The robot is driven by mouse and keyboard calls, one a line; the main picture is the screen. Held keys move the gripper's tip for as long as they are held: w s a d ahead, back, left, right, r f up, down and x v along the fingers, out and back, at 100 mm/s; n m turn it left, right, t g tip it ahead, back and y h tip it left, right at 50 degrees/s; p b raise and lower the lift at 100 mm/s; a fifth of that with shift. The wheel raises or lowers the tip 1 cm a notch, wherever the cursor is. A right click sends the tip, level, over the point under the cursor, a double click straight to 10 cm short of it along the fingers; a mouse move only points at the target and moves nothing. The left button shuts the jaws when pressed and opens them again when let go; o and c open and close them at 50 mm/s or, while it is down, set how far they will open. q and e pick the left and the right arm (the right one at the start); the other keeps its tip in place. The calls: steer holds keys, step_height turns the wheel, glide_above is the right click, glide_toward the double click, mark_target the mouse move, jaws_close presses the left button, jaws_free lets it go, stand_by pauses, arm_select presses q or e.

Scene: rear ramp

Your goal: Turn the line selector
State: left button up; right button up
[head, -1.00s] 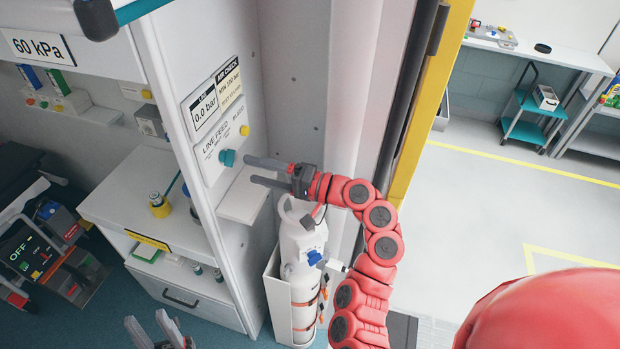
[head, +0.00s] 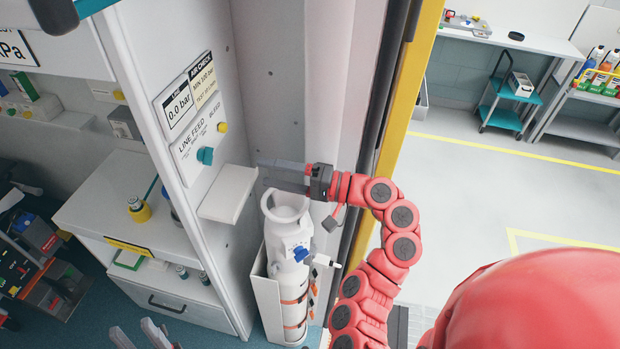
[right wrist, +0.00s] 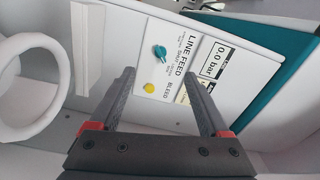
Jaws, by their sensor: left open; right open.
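The line selector is a teal knob (head: 205,155) on the white LINE FEED panel (head: 186,158), below the 0.0 bar gauge plate (head: 180,110). It also shows in the right wrist view (right wrist: 159,53), ahead of the fingers and apart from them. My right gripper (head: 261,172) is open and empty, to the right of the knob, its fingers pointing left toward the panel wall. In the right wrist view, the open fingers (right wrist: 159,76) frame the panel. My left gripper (head: 134,326) is open and empty at the bottom edge, far below the panel.
A yellow BLEED knob (head: 222,127) sits beside the selector. A small white ledge (head: 228,195) juts out below it. A white cylinder with a ring-shaped top (head: 290,235) stands under my right gripper. A yellow door frame (head: 400,110) is to the right; open floor lies beyond.

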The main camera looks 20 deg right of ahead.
steer(key=p+v, duration=0.1)
steer(key=v, duration=1)
steer(key=shift+s+p, duration=0.2)
steer(key=shift+p, duration=0.15)
stand_by(0.4)
steer(key=shift+f, duration=0.1)
steer(key=b+v, duration=0.6)
steer(key=v, duration=1.1)
steer(key=shift+s+r, duration=0.15)
steer(key=shift+r, duration=0.1)
steer(key=shift+c, duration=0.3)
